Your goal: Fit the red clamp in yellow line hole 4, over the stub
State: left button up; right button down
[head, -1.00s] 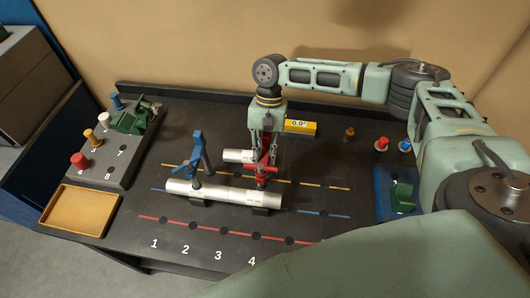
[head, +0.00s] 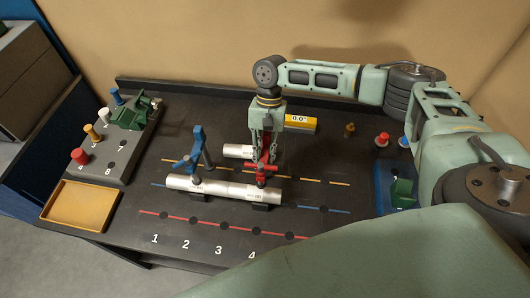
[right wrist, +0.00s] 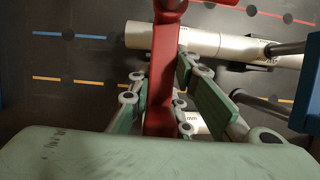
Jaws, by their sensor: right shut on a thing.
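The red clamp (head: 263,168) is gripped upright in my right gripper (head: 266,150). Its lower jaw part shows just over the right end of the long white tube in the head view; I cannot tell whether it touches. In the right wrist view the clamp (right wrist: 161,80) runs between the green fingers. The short white stub (head: 237,151) lies by the yellow line (head: 311,181), behind the long tube and partly hidden by the clamp and gripper. Hole 4 of the yellow line cannot be made out. My left gripper is not in view.
The long white tube (head: 217,186) lies along the blue line on dark supports. A blue clamp (head: 196,152) stands upright at its left. A peg block (head: 115,162), a yellow tray (head: 60,216), a yellow display box (head: 300,122) and a blue fixture (head: 386,195) surround the lines.

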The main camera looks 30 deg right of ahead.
aim_at(267, 133)
jog(key=shift+s+f, duration=0.1)
jog(key=shift+f, duration=0.65)
jog(key=c, duration=1.5)
grip_release()
jog(key=shift+c, duration=0.2)
jog(key=v, duration=1.2)
jog(key=shift+a, duration=0.1)
